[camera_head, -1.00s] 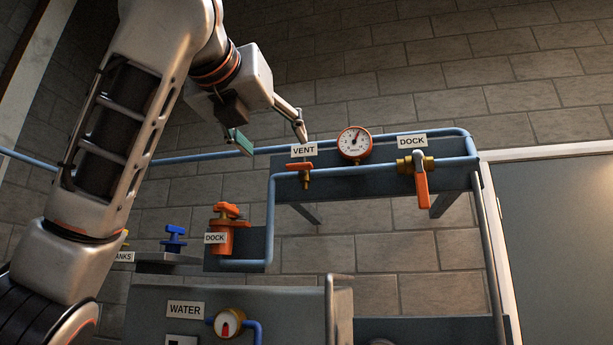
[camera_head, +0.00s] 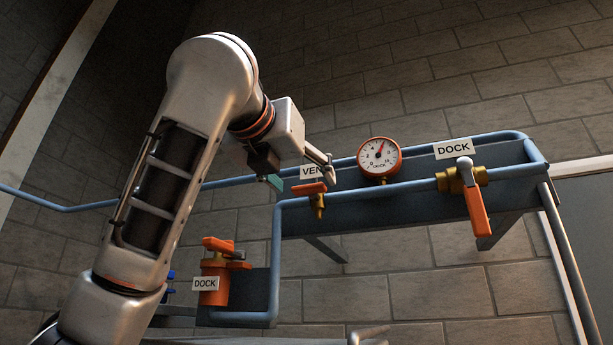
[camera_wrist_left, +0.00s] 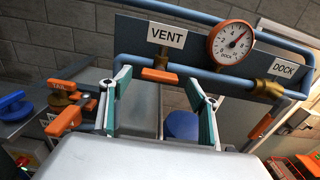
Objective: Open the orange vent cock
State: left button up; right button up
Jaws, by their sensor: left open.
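The orange vent cock (camera_head: 309,188) has a short orange handle on a brass body hanging below the blue pipe, under the VENT label (camera_head: 312,171). Its handle lies roughly along the pipe. My left gripper (camera_head: 303,178) is open and empty, in front of the vent cock and partly covering the label in the head view. In the left wrist view the vent cock handle (camera_wrist_left: 160,75) shows beyond and between the two spread fingers (camera_wrist_left: 157,86), apart from both. My right gripper is in neither view.
A pressure gauge (camera_head: 379,156) stands right of the vent cock. Further right is the DOCK valve with an orange lever (camera_head: 477,212). An orange DOCK valve (camera_head: 213,283) sits lower left. Blue pipe (camera_head: 272,260) runs down beside it.

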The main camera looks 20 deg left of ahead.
aim_at(310, 190)
pick_arm(q)
jog(key=w, duration=0.2)
jog(key=shift+w+p, duration=0.3)
jog(key=shift+p, duration=0.05)
jog(key=c, duration=1.1)
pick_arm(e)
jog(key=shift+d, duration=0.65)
